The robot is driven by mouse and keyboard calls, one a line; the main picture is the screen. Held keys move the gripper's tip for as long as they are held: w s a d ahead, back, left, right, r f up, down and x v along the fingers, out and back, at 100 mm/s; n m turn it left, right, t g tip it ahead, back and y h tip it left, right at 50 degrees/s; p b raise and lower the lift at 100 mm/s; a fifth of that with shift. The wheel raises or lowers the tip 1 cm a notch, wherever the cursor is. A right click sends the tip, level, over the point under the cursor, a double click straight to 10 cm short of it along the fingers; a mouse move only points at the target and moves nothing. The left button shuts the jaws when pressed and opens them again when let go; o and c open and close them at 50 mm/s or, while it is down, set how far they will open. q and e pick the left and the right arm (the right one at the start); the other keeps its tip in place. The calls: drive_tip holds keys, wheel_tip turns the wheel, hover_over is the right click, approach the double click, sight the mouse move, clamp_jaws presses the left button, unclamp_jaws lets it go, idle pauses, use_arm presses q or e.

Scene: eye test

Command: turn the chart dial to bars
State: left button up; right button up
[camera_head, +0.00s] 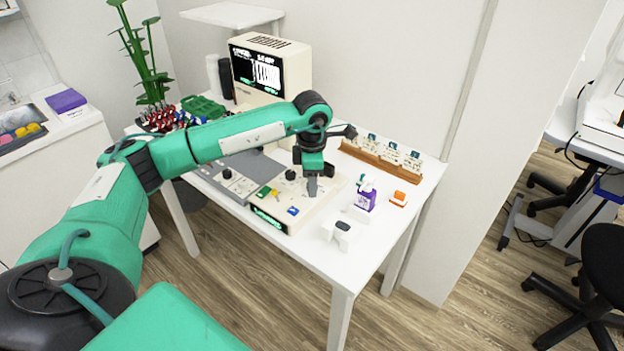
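A cream control box (275,212) lies on the white table with a black dial (291,175) on top, coloured buttons and a lit green display on its front. A grey panel (205,172) left of it has another black knob (227,173). I cannot read labels telling which is the chart dial. A cream monitor (296,68) behind shows white vertical bars and green text on black. My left gripper (313,190) points down over the control box, just right of its black dial; whether it touches the box is unclear. Its finger gap is not clear. My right gripper is out of view.
A wooden rack of cards (380,161) stands at the table's back right. A purple bottle (365,198), an orange-and-white item (399,198) and a white item with a dark top (342,230) stand right of the box. Green plant and red-handled items are at the back left.

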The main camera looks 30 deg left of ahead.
use_arm(q)
wheel_tip(320, 180, up, 14)
drive_tip(key=shift+b, duration=0.3)
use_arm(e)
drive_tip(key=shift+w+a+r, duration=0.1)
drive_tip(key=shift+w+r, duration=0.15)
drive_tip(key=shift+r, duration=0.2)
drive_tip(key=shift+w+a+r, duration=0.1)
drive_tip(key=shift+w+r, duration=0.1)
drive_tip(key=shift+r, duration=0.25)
use_arm(q)
drive_tip(key=shift+f, duration=0.1)
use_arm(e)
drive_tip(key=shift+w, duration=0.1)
